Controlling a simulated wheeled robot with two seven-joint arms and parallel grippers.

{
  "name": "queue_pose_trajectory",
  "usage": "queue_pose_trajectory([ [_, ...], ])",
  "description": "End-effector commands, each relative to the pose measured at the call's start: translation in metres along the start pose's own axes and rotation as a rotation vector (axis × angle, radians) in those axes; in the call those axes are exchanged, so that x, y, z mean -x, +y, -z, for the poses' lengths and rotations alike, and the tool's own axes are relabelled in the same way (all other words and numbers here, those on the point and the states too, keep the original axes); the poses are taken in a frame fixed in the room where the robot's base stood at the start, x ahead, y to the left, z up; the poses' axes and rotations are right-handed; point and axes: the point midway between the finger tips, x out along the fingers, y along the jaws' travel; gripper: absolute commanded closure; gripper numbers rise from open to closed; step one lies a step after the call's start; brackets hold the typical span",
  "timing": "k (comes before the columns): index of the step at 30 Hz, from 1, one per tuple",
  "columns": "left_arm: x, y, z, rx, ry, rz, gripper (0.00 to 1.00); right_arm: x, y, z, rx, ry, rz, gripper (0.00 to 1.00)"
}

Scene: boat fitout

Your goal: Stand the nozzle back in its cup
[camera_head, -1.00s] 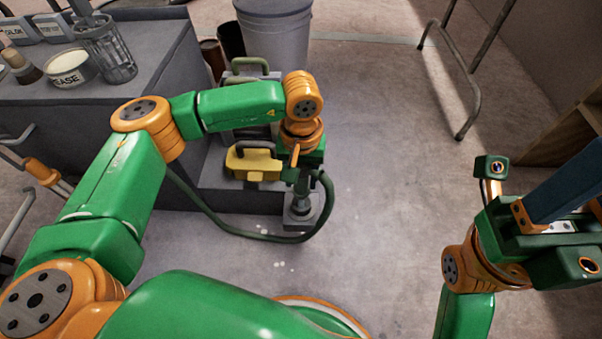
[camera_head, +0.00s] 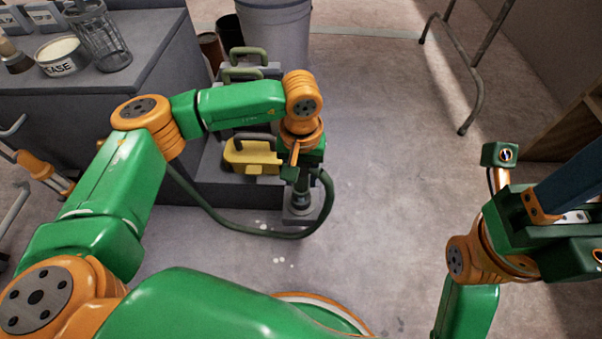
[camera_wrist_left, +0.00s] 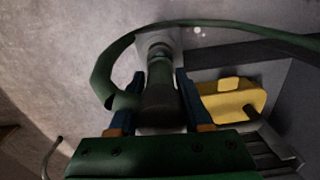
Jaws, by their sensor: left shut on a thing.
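The dark green-grey nozzle (camera_wrist_left: 160,85) is between the blue fingers of my left gripper (camera_wrist_left: 159,88), which is shut on it. In the head view the nozzle (camera_head: 301,192) points down below my left wrist, roughly upright, and a green hose curves from it. Its lower end is over or in the small grey cup (camera_head: 299,217) on the floor beside the step; I cannot tell how deep. The cup (camera_wrist_left: 170,38) also shows partly in the left wrist view. My right gripper (camera_head: 572,192) is at the right edge, its fingers partly cut off.
A yellow can (camera_head: 252,157) stands on the grey step just left of the nozzle, with green-handled cans behind it. A grey bench (camera_head: 150,60) holds a grease tin and a wire basket. A large grey bin (camera_head: 274,35) stands behind.

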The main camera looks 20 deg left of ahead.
Motion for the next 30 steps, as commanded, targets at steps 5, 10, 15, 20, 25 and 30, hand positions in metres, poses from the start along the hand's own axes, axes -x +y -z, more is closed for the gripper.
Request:
queue_pose_trajectory([
  [5, -0.008, 0.000, 0.000, 0.000, 0.000, 0.000, 1.00, 0.007, -0.001, 0.000, 0.000, 0.000, 0.000, 0.50],
  [10, -0.014, 0.000, 0.000, 0.000, 0.000, 0.000, 1.00, 0.012, -0.001, 0.000, 0.000, 0.000, 0.000, 0.50],
  [15, -0.020, 0.000, 0.000, 0.000, 0.000, 0.000, 1.00, 0.017, -0.001, 0.000, 0.000, 0.000, 0.000, 0.50],
  [20, -0.025, 0.000, 0.000, 0.000, 0.000, 0.000, 1.00, 0.022, -0.002, 0.000, 0.000, 0.000, 0.000, 0.50],
  [25, -0.031, 0.000, 0.000, 0.000, 0.001, 0.000, 1.00, 0.027, -0.002, 0.000, 0.000, 0.000, 0.000, 0.50],
  [30, -0.034, 0.000, 0.000, 0.000, 0.001, 0.000, 0.41, 0.029, -0.002, 0.001, 0.000, 0.000, 0.000, 0.50],
])
